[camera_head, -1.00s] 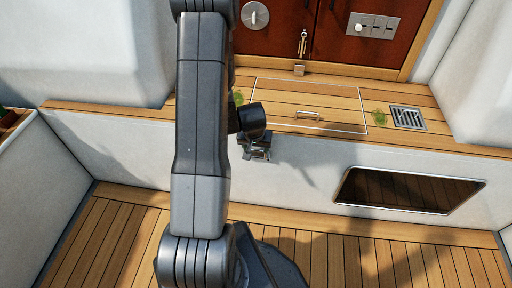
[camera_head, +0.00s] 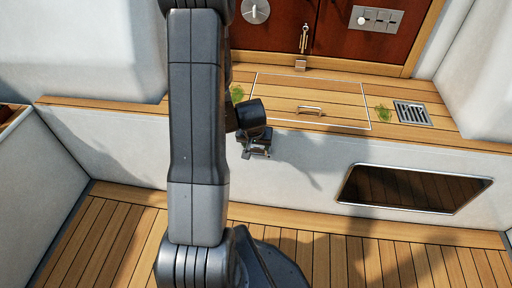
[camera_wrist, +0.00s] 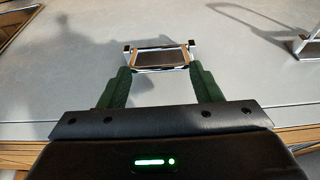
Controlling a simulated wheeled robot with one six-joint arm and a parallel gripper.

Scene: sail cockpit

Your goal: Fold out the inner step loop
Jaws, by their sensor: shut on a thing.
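The step loop (camera_wrist: 160,57), a small metal frame with a brown wooden tread, is on the pale wall in the wrist view. It lies between the dark green fingertips of my gripper (camera_wrist: 160,70), one at each side, and my gripper is shut on it. In the head view my gripper (camera_head: 257,145) is in front of the white riser, just below the wooden ledge. There, my arm and gripper cover most of the loop. A second metal fitting (camera_wrist: 306,46), cut off by the right edge of the wrist view, may be another step loop.
The wooden ledge (camera_head: 350,85) above carries a hatch with a handle (camera_head: 311,109), green clumps (camera_head: 384,114) and a drain grate (camera_head: 412,113). A dark framed panel (camera_head: 410,190) is set in the riser at right. The plank floor (camera_head: 330,262) is clear at right.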

